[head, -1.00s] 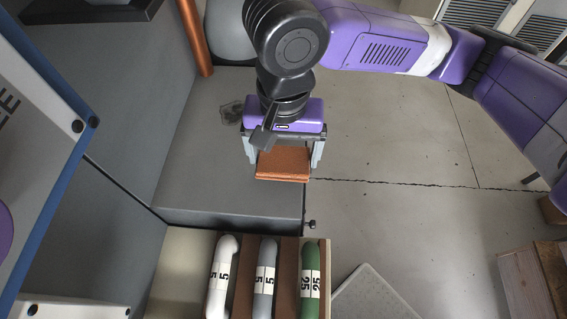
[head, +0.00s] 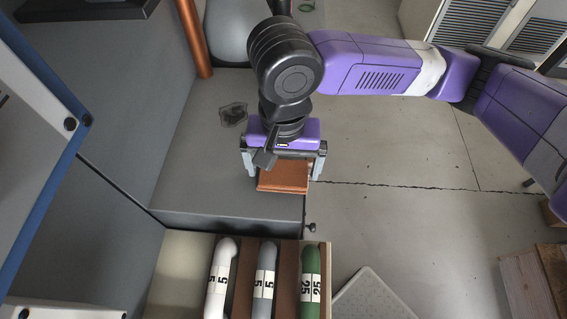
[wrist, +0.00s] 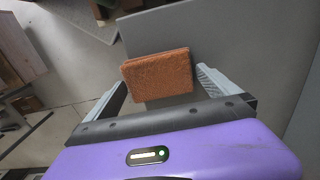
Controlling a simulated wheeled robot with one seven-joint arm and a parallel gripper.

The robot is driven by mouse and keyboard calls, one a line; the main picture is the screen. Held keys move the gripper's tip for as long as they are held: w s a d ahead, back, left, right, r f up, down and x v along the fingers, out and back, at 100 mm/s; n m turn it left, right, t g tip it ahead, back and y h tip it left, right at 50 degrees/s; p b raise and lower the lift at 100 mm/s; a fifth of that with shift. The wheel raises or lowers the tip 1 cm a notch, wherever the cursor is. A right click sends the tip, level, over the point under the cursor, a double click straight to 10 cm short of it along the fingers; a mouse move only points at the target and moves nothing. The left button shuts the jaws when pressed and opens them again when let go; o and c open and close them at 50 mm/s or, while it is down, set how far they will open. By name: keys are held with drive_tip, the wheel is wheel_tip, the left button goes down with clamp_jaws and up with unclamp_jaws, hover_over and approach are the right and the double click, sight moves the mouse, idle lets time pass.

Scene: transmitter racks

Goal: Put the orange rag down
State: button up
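The orange rag (head: 283,176) is a folded, flat, brownish-orange pad at the right edge of a grey cabinet top (head: 195,165). It appears to lie on that top, its right end reaching the edge or slightly past it. My gripper (head: 283,172) is above it, pointing down, with one finger on each side of the rag. Small gaps show between fingers and rag, so the gripper looks open. In the wrist view the rag (wrist: 157,74) lies ahead of the spread fingers (wrist: 158,92), with a gap at the right finger. The rag's underside is hidden.
An open drawer (head: 172,275) below holds white, grey and green labelled cylinders. A copper pipe (head: 195,40) rises at the back left. A dark stain (head: 233,114) marks the cabinet top. Blue-edged panels stand left. Wooden boxes (head: 530,285) are at lower right. Open floor lies right.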

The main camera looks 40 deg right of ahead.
sight(283, 170)
wheel_tip(283, 170, up, 12)
drive_tip(key=p, duration=0.3)
drive_tip(key=shift+r, duration=0.15)
